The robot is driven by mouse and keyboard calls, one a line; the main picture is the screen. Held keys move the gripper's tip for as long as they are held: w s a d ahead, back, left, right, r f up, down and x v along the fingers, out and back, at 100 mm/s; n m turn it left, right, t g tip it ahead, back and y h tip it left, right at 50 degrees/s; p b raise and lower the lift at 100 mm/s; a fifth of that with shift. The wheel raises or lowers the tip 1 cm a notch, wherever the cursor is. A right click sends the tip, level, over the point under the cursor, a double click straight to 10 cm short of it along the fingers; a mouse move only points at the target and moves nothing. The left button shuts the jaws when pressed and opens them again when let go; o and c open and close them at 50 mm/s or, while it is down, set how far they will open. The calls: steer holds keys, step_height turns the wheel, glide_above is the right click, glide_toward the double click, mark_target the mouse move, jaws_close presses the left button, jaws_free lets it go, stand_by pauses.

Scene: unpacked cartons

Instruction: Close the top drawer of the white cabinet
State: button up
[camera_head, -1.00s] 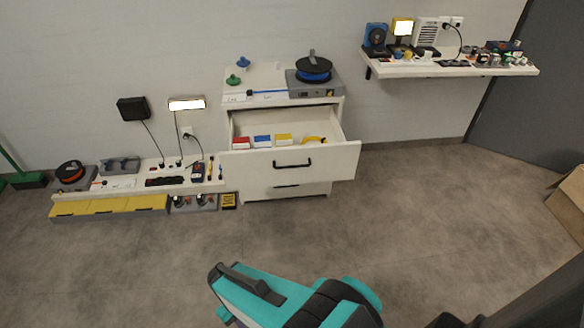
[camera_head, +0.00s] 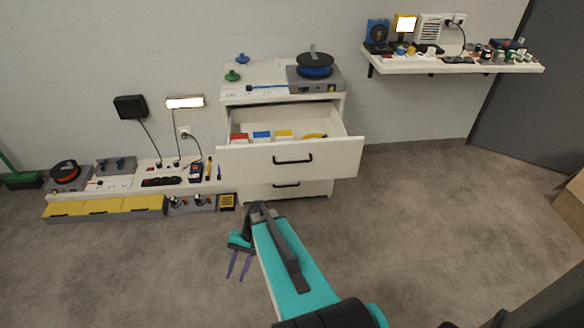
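The white cabinet (camera_head: 229,98) stands against the wall. Its top drawer (camera_head: 337,157) is pulled well out, with a black bar handle (camera_head: 292,159) on its front. Red, blue and yellow items (camera_head: 262,135) lie inside it. The lower drawer (camera_head: 312,187) looks shut. My gripper (camera_head: 239,270) has two purple fingers pointing down, spread apart with nothing visible between them. It is in front of the cabinet, below and left of the drawer handle in the picture, and appears clear of the drawer.
A spool on a grey device (camera_head: 315,80) sits on the cabinet top. A low shelf (camera_head: 130,183) with yellow-fronted bins stands left. A loaded wall shelf (camera_head: 455,65) hangs right. A carton (camera_head: 572,200) is at the right edge. Floor before the cabinet is open.

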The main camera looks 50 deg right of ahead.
steer(key=w+d+r+m+t+y+b, duration=0.1)
steer(key=w+d+r+m+t+b, duration=0.15)
steer(key=d, duration=0.35)
steer(key=w+d+r+m+t+y+b, duration=0.1)
steer(key=w+d+r+t, duration=0.15)
steer(key=d, duration=0.35)
steer(key=m+t+h+b, duration=0.1)
steer(key=m+t+b, duration=0.4)
steer(key=t+b, duration=0.3)
glide_toward(292, 163)
steer(key=s+d+t+p, duration=0.1)
steer(key=s+d, duration=0.1)
steer(key=s, duration=0.1)
steer(key=shift+s, duration=0.15)
steer(key=shift+a+f, duration=0.1)
steer(key=b+x, duration=0.1)
steer(key=x, duration=1.2)
steer(key=shift+w+b, duration=0.4)
steer(key=shift+w, duration=0.05)
jaws_close()
